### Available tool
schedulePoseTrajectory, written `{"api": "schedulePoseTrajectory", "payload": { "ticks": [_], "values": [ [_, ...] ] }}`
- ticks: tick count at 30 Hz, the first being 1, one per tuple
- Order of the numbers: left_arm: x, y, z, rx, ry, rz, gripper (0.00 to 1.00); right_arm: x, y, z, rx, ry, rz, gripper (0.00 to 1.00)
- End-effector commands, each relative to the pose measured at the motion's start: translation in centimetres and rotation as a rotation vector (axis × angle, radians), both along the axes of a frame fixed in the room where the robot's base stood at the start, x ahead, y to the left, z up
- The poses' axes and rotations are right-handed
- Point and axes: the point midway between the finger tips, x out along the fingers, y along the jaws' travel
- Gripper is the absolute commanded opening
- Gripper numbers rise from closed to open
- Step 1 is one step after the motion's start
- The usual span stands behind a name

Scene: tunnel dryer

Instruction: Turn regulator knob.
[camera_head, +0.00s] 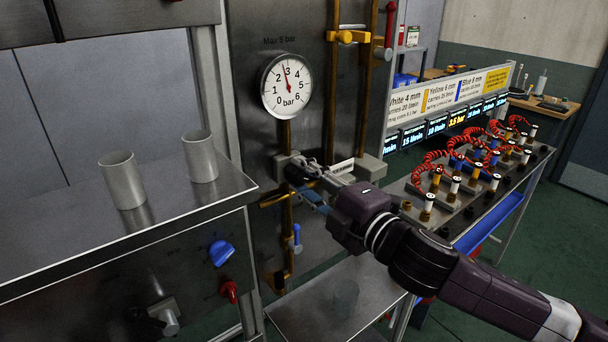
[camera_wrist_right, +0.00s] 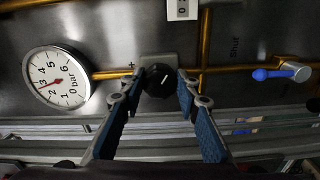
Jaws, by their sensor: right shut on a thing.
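The regulator knob (camera_wrist_right: 159,81) is black and round with a white mark on its face, and it sits on a grey block on the pipe panel. In the right wrist view it lies between the tips of my right gripper (camera_wrist_right: 161,88), which is shut on it. In the head view the right gripper (camera_head: 304,177) reaches the panel below the gauge and largely hides the knob. The round white pressure gauge (camera_head: 286,86) reads a little under 3 bar; it also shows in the wrist view (camera_wrist_right: 57,79). My left gripper is out of view.
A yellow valve handle (camera_head: 348,37) and a red handle (camera_head: 389,25) are above on the pipes. A blue-handled valve (camera_head: 297,238) is below. Two metal cups (camera_head: 123,180) stand on the left counter. A manifold with red coiled hoses (camera_head: 470,180) is at right.

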Motion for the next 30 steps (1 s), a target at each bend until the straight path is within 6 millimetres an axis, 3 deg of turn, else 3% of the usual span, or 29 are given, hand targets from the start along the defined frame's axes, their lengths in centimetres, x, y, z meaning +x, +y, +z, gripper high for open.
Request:
{"api": "schedulePoseTrajectory", "payload": {
  "ticks": [14, 15, 19, 30],
  "values": [
    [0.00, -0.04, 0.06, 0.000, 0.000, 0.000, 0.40, -0.01, 0.02, -0.13, -0.011, -0.005, 0.000, 0.06],
    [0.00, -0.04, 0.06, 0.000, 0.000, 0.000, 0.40, -0.01, 0.02, -0.14, -0.011, -0.005, 0.000, 0.33],
    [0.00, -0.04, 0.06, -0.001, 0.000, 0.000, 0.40, -0.01, 0.01, -0.11, -0.011, -0.005, 0.000, 0.47],
    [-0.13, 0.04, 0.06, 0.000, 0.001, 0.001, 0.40, -0.40, -0.32, -0.10, -0.010, -0.006, -0.001, 0.47]
  ]
}}
